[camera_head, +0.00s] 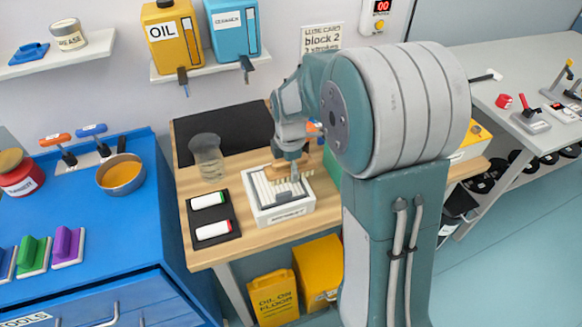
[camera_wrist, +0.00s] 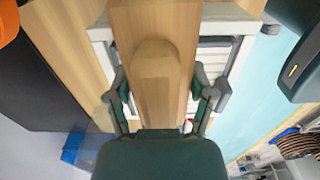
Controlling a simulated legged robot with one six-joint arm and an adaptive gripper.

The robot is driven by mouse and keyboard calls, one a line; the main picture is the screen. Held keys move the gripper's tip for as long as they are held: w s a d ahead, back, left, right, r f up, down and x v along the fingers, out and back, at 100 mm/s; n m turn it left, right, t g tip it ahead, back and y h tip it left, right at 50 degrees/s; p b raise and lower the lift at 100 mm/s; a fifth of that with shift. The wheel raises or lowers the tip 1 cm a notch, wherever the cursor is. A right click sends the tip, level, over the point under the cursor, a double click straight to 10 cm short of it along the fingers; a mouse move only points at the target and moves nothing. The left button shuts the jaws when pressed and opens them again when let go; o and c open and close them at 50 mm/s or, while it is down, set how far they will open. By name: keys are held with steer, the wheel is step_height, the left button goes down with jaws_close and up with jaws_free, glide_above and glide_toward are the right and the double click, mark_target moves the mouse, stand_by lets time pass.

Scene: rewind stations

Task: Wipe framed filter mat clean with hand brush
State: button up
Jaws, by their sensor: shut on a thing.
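The framed filter mat (camera_head: 266,209) is a white box-like frame with pale slats and dark gaps, lying on the wooden bench. Its white frame also shows behind the brush in the wrist view (camera_wrist: 240,24). My gripper (camera_wrist: 160,88) is shut on the wooden hand brush (camera_wrist: 152,25), with one finger on each side of the wood. In the head view the brush (camera_head: 279,168) is over the back part of the mat, under my gripper (camera_head: 292,158). The bristles are mostly hidden, and I cannot tell whether they touch the slats.
A dark tray (camera_head: 225,234) with two white markers lies left of the mat. A clear beaker (camera_head: 207,158) stands behind that tray. A blue cabinet (camera_head: 120,225) stands at left. Yellow bins (camera_head: 272,297) are below the bench. My arm hides the bench's right part.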

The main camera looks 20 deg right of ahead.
mark_target(255, 185)
steer(key=shift+s+a+f, duration=0.1)
steer(key=shift+a, duration=1.65)
steer(key=shift+a+r, duration=0.2)
steer(key=shift+a, duration=2.65)
steer(key=shift+f, duration=0.15)
